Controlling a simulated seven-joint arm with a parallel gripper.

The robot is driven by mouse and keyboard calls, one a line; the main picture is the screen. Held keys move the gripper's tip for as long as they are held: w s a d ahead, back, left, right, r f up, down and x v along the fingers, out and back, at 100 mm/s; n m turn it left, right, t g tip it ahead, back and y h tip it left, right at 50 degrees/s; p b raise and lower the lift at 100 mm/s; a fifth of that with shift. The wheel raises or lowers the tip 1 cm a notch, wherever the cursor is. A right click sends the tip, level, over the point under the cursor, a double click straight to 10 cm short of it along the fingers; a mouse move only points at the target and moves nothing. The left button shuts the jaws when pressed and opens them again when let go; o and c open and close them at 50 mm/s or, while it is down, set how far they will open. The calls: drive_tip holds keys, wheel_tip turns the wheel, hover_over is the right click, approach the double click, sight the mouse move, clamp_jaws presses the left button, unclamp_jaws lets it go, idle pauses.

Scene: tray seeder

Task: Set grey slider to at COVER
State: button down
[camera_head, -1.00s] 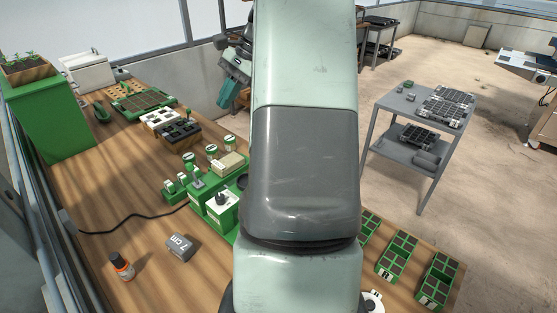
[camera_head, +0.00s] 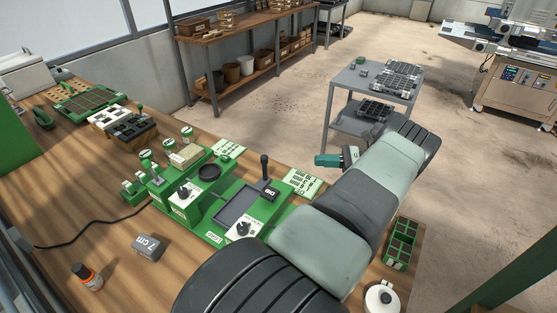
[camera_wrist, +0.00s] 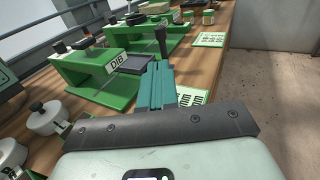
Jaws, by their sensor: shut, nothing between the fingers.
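The green seeder station (camera_head: 215,220) stands on the wooden bench and also shows in the wrist view (camera_wrist: 110,95). A dark upright handle (camera_head: 264,168) rises beside a DIB label (camera_head: 268,192); the handle is just beyond my fingertips in the wrist view (camera_wrist: 161,40). I cannot tell whether this handle is the grey slider, and I cannot read a COVER mark. My gripper (camera_head: 338,160) has teal fingers, shut and empty, right of the station in the head view. They also show in the wrist view (camera_wrist: 158,72), apart from the handle by some distance.
Black knobs (camera_head: 184,191) and small levers (camera_head: 145,157) crowd the station. A printed green card (camera_head: 302,183) lies right of the handle. A grey cart (camera_head: 345,85) is behind my gripper.

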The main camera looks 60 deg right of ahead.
drive_tip(key=shift+s+f, duration=0.1)
drive_tip(key=shift+s, duration=0.1)
drive_tip(key=shift+w, duration=0.15)
drive_tip(key=x, duration=1.3)
drive_tip(key=shift+w+a, duration=0.2)
drive_tip(key=shift+w, duration=0.15)
drive_tip(key=shift+w, duration=0.1)
drive_tip(key=w, duration=2)
drive_tip(key=shift+w, duration=0.25)
drive_tip(key=shift+w+a, duration=0.1)
drive_tip(key=shift+a, duration=0.05)
